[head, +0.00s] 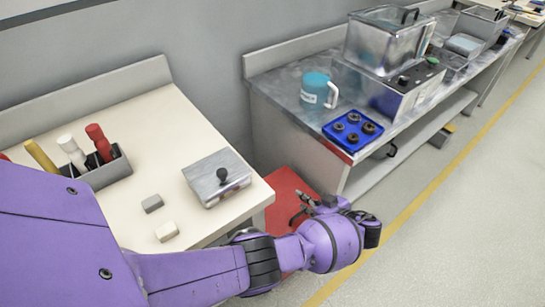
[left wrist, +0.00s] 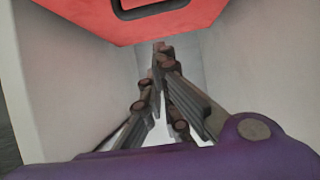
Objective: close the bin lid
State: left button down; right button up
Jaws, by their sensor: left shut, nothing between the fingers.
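The red bin lid (head: 286,186) shows in the gap between the cream table and the metal workbench, partly hidden behind my left arm. A dark handle-like part lies near its right side. In the left wrist view the red panel (left wrist: 95,22) crosses the top, with a dark slot or handle at its upper edge. Pale walls stand on both sides below it; I cannot tell whether they belong to the bin. My left gripper (head: 308,197) is shut and empty, in front of the red lid; its fingers (left wrist: 160,48) reach toward the panel's lower edge. Contact is unclear. My right gripper is not in view.
The cream table (head: 130,120) holds a tool caddy (head: 100,172), a metal box with a black knob (head: 217,180) and two small blocks. The workbench (head: 280,90) carries a teal mug (head: 318,90) and a blue tray (head: 338,128). Open floor (head: 470,220) lies to the right.

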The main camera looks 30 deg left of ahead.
pick_arm(q)
jog(key=f+b, duration=0.1)
jog(key=d+f+b, duration=0.1)
jog(key=f+b, duration=0.1)
jog(key=f, duration=0.1)
jog(key=shift+s+d, duration=0.15)
jog(key=shift+d, duration=0.25)
jog(key=shift+d+f, duration=0.1)
jog(key=shift+f, duration=0.05)
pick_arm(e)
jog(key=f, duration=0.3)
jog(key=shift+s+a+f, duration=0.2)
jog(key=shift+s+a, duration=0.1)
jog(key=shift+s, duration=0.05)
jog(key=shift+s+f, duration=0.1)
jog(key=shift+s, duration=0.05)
